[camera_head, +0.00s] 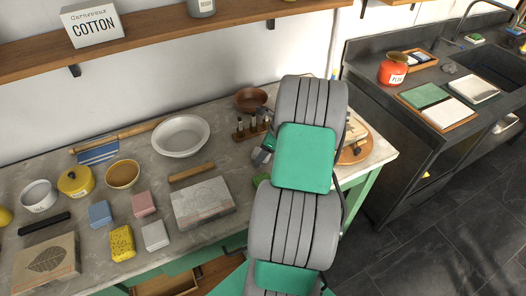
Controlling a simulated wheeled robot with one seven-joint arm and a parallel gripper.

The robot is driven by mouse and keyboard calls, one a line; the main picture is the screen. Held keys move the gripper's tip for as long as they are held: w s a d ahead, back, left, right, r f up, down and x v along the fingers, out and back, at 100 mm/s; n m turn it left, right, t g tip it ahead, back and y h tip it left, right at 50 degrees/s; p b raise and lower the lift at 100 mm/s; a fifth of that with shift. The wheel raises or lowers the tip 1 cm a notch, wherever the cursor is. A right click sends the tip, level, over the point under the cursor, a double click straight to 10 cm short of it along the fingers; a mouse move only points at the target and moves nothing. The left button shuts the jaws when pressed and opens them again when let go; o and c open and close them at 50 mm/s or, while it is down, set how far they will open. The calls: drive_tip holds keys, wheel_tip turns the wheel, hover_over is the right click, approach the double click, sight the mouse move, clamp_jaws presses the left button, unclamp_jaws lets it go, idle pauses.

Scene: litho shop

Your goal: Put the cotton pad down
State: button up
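My arm rises through the middle of the head view and reaches over the stone-topped bench (100,160). Its links hide most of my gripper (263,153). Only a small grey and dark part shows at the arm's left edge, beside the bottle rack. I cannot see its fingertips or whether it holds anything. I cannot make out a cotton pad for certain; it may be hidden behind the arm. A white box labelled cotton (93,25) stands on the wall shelf (150,52).
Left of my arm are a stone block (202,203), a yellow sponge (122,243), small coloured blocks, bowls and a white basin (181,135). A bottle rack (250,130) stands behind. The right counter holds a red jar (393,69) and a tray with green and white pads (448,112).

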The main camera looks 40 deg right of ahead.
drive_tip(key=v, duration=1.2)
drive_tip(key=w+a+r+n+h, duration=0.1)
drive_tip(key=w+a+r+n, duration=0.15)
drive_tip(key=a+n, duration=0.5)
drive_tip(key=w+a+r+n, duration=0.1)
drive_tip(key=a+r+n, duration=0.35)
drive_tip(key=a, duration=0.55)
drive_tip(key=s+a+n, duration=0.4)
drive_tip(key=a+n, duration=0.4)
drive_tip(key=n, duration=0.1)
drive_tip(key=s+a+n+h, duration=0.1)
drive_tip(key=s+a+n, duration=0.4)
drive_tip(key=a+n, duration=0.3)
drive_tip(key=shift+r+n+b, duration=0.35)
drive_tip(key=shift+n, duration=0.35)
